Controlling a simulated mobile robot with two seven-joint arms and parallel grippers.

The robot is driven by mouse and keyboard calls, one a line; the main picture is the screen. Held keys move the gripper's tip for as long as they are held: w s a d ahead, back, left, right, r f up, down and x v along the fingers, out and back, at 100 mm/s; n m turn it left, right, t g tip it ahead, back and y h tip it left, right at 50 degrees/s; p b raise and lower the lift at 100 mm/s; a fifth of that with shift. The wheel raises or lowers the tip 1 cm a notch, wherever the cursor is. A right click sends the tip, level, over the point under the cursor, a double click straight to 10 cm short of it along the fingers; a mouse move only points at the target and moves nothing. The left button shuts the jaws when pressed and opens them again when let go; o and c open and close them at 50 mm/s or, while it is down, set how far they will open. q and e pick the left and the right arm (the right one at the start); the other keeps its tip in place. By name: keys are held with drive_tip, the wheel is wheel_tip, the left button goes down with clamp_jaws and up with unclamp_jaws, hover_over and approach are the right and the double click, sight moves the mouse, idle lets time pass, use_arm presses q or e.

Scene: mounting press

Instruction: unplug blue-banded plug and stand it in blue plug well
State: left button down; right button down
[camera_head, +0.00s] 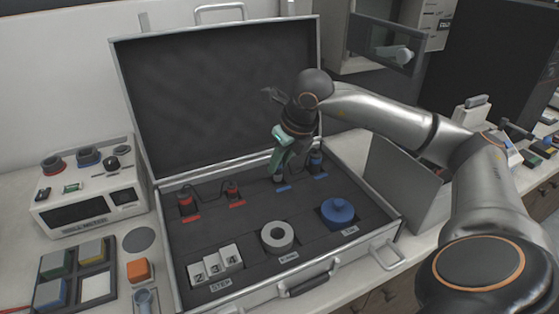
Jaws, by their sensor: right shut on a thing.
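The open case (134,111) has a dark foam insert with plug wells. My right gripper (279,170) points down into the case and is shut on a dark plug (280,180), largely hidden by the fingers. The plug is upright at the left one of two blue-marked wells, just behind a blue label (284,188). I cannot tell whether it rests fully in the well. Another blue-banded plug (316,160) stands just right of it, behind its own blue label (321,176). My left gripper is not in view.
Two red-banded plugs (185,201) stand further left in the case, joined by a dark cable. In front are numbered blocks (216,266), a grey ring (277,237) and a blue knobbed disc (338,212). A meter (87,205) with red and blue sockets stands left; the raised lid is behind.

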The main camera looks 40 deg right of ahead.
idle(0.3)
drive_tip(key=shift+f, duration=0.15)
drive_tip(key=shift+f+b, duration=0.95)
drive_tip(key=shift+f, duration=0.05)
drive_tip(key=shift+f+b, duration=0.3)
drive_tip(key=shift+c, duration=0.4)
unclamp_jaws()
idle(0.4)
drive_tip(key=shift+r, duration=0.1)
wheel_tip(320, 180, up, 8)
drive_tip(key=p, duration=0.6)
drive_tip(key=shift+f, duration=0.25)
